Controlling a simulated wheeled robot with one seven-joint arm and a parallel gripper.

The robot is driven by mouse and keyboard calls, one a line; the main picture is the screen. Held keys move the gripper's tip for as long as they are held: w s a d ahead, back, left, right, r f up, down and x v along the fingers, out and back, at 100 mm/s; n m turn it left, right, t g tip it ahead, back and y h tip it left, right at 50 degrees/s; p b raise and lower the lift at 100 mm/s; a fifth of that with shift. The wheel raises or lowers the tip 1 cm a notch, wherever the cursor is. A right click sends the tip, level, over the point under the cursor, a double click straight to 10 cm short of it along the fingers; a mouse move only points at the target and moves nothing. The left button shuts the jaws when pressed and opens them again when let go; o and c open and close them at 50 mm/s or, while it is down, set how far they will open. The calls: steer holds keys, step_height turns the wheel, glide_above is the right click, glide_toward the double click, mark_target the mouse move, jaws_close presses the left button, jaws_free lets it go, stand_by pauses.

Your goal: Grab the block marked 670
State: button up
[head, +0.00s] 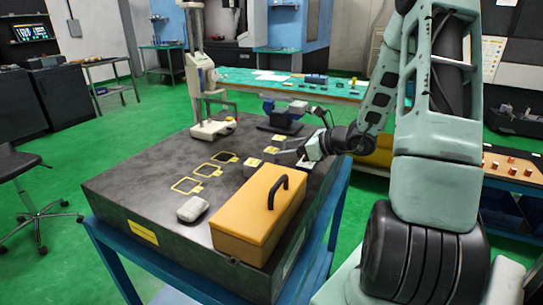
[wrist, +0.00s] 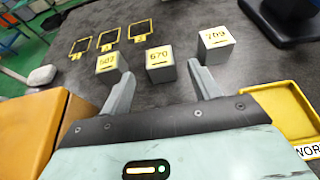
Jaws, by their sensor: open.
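In the wrist view the block marked 670 (wrist: 160,65) is a grey cube with a yellow label, standing on the dark stone table. It lies ahead of my gripper (wrist: 158,78), roughly centred between the two fingers. My gripper is open and empty. A block that reads about 502 (wrist: 108,66) stands left of it and one that reads about 709 (wrist: 213,44) stands to the right and farther back. In the head view my gripper (head: 305,155) is above the table beside the blocks, which it partly hides.
An orange case with a black handle (head: 256,216) stands close to my gripper. Yellow square outlines (head: 207,170) mark the table (head: 140,190). A yellow tray (wrist: 290,108) lies right of my gripper. A measuring stand (head: 203,85) and a dark-based device (head: 285,122) stand behind.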

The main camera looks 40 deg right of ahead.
mark_target(277, 151)
steer(key=shift+p+x, duration=0.45)
steer(key=shift+x, duration=2.45)
steer(key=c, duration=1.2)
